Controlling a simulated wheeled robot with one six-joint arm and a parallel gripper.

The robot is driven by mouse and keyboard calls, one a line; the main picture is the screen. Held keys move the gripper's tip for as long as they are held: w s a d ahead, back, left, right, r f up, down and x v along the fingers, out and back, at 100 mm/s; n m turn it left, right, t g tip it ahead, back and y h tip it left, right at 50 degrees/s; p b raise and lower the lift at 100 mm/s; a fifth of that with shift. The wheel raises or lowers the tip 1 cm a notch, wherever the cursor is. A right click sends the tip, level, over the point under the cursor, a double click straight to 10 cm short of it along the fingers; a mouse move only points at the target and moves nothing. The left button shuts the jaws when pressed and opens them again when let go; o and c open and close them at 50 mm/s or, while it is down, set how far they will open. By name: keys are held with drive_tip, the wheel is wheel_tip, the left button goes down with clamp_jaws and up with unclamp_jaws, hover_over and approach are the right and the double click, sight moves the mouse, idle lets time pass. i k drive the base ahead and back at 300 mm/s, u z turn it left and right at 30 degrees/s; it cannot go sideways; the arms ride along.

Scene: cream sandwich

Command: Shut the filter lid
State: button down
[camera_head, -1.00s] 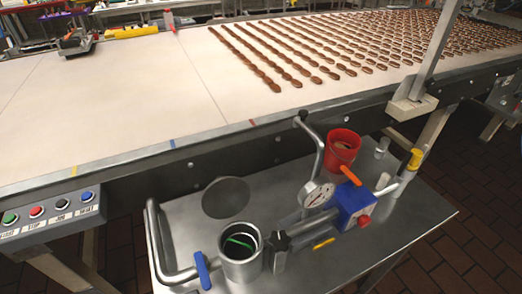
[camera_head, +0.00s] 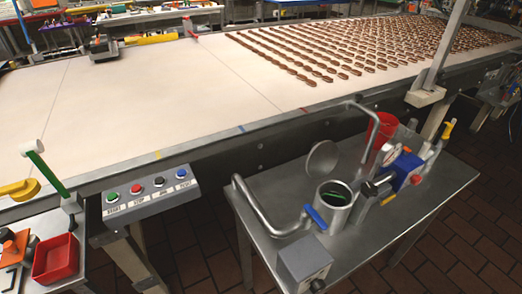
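The filter is a grey metal cylinder (camera_head: 333,216) on the steel side table, with its top open and something green showing inside. The round grey lid (camera_head: 322,158) stands raised behind the cylinder's mouth, clear of the opening. How the lid is hinged cannot be made out. A blue lever (camera_head: 315,217) sits at the cylinder's left side. My gripper and arm are not in view.
Bent pipes (camera_head: 262,212) flank the filter on the steel table (camera_head: 262,185). A blue box (camera_head: 404,172), red bucket (camera_head: 380,135) and grey box (camera_head: 303,258) stand nearby. The conveyor (camera_head: 180,110) lies behind, with a button panel (camera_head: 150,195) at its front edge.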

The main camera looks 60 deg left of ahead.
sight(323, 157)
drive_tip(key=z, duration=0.1)
drive_tip(key=k, duration=0.35)
drive_tip(key=u, duration=2.25)
